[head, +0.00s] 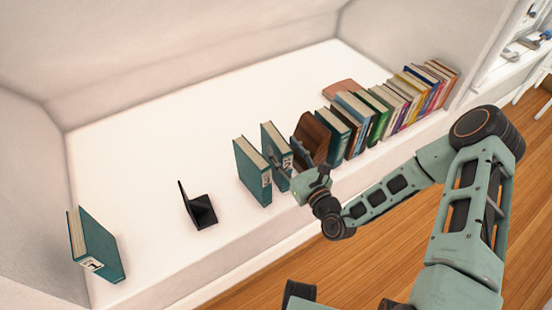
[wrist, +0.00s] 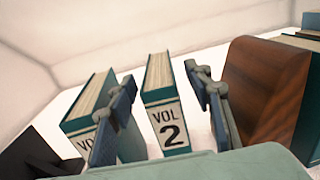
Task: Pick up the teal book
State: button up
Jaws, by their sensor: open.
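A teal book marked VOL 2 (wrist: 164,112) stands upright in the wrist view, its labelled spine facing me. In the head view the same book (head: 268,140) stands on the white ledge, partly hidden by my gripper. My gripper (head: 286,156) is open at its spine side. In the wrist view the gripper (wrist: 161,78) has one finger on each side of this book, with gaps visible. A second teal book (head: 247,172) stands just left, also labelled VOL; its number is hidden behind the left finger in the wrist view (wrist: 82,118).
A brown wooden block (head: 312,136) stands close right of the fingers, before a row of upright books (head: 400,98). A black bookend (head: 200,210) and another teal book (head: 98,245) stand left. A reddish book (head: 341,88) lies flat behind. The ledge behind the books is mostly clear.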

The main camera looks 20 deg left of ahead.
aim_at(276, 136)
jog(key=x, duration=0.2)
jog(key=b+x, duration=0.1)
jog(key=x, duration=0.2)
jog(key=shift+a+f+b, duration=0.1)
jog(key=shift+f+b, duration=0.1)
jog(key=shift+b, duration=0.1)
jog(key=shift+c, duration=0.2)
grip_shut()
jog(key=shift+r, duration=0.15)
